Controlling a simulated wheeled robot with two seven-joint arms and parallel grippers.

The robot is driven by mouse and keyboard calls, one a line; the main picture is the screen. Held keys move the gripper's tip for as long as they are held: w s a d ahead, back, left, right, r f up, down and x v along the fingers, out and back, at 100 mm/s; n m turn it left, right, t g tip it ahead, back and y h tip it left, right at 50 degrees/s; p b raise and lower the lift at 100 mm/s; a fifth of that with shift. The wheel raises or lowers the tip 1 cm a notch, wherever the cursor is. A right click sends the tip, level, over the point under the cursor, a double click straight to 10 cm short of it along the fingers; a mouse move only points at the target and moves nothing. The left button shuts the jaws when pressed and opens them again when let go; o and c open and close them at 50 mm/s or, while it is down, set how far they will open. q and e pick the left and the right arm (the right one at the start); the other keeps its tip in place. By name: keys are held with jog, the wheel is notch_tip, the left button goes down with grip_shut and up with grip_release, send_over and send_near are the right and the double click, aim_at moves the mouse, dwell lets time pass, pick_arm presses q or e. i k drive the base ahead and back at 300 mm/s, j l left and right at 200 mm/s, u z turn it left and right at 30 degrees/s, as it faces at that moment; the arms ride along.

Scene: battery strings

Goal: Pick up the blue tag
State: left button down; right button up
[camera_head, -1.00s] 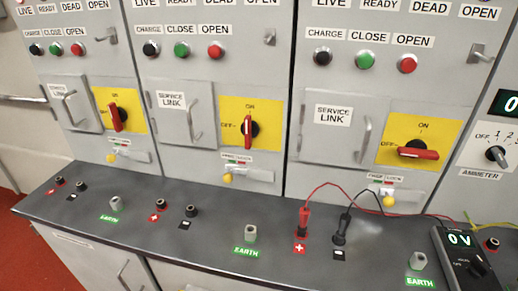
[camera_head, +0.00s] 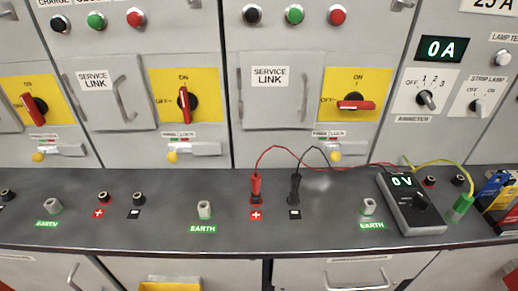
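At the right edge of the head view, a holder (camera_head: 499,222) stands on the grey bench top with blue, yellow and red flat pieces in it. The blue piece (camera_head: 490,186) is at its left side and looks like the blue tag, but it is small and I cannot make out its shape. The picture edge cuts off part of the group. Neither of my grippers is in view.
A meter (camera_head: 412,205) reading 0 V lies on the bench (camera_head: 330,235), left of a green clip (camera_head: 460,207) on a yellow-green lead. Red (camera_head: 256,188) and black (camera_head: 295,188) probes stand in sockets. Panels with red-handled switches rise behind.

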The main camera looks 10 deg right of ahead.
aim_at(491, 188)
jog(key=z, duration=1.7)
